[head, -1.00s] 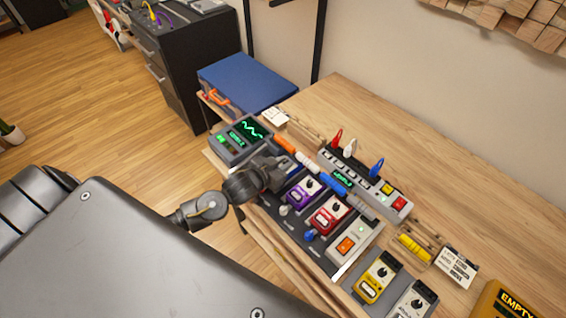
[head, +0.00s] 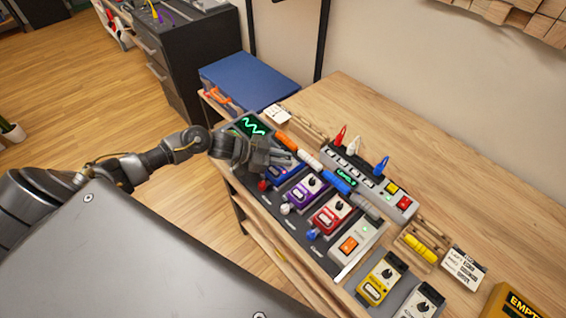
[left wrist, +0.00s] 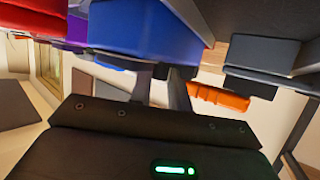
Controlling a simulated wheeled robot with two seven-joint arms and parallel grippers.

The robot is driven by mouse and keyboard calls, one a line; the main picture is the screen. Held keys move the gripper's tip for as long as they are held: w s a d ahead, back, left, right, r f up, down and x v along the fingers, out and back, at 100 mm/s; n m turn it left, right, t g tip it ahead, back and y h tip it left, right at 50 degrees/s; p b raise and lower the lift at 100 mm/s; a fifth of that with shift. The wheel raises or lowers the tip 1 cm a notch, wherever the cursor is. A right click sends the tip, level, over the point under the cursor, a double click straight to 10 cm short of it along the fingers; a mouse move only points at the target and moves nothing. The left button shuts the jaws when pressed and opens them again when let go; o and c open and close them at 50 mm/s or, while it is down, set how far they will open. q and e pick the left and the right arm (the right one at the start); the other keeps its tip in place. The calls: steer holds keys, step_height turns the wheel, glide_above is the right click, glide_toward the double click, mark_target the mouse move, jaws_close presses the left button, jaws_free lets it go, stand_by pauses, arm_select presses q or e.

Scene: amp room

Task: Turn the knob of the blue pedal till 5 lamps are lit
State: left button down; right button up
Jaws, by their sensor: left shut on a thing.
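The blue pedal (head: 286,173) stands in the pedal row, left of the purple pedal, partly covered by my left gripper. My left gripper (head: 286,158) is over its back end, with its jaws shut on the knob, which they hide. In the left wrist view the blue pedal (left wrist: 160,30) fills the top middle and my left gripper's fingers (left wrist: 160,88) reach behind it. I cannot make out any lamps on the blue pedal. My right gripper is not in view.
The purple pedal (head: 303,192) and red pedal (head: 331,214) stand close by. A cable with orange, white and blue sleeves (head: 308,160) runs behind the pedals. Bare table lies at the back right.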

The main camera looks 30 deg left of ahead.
arm_select(q)
steer(key=shift+w+m+g+h+b, duration=0.15)
steer(key=shift+m+g+h+b, duration=0.55)
steer(key=shift+m+g+b, duration=0.35)
steer(key=c, duration=1.3)
jaws_free()
steer(key=shift+r, duration=0.1)
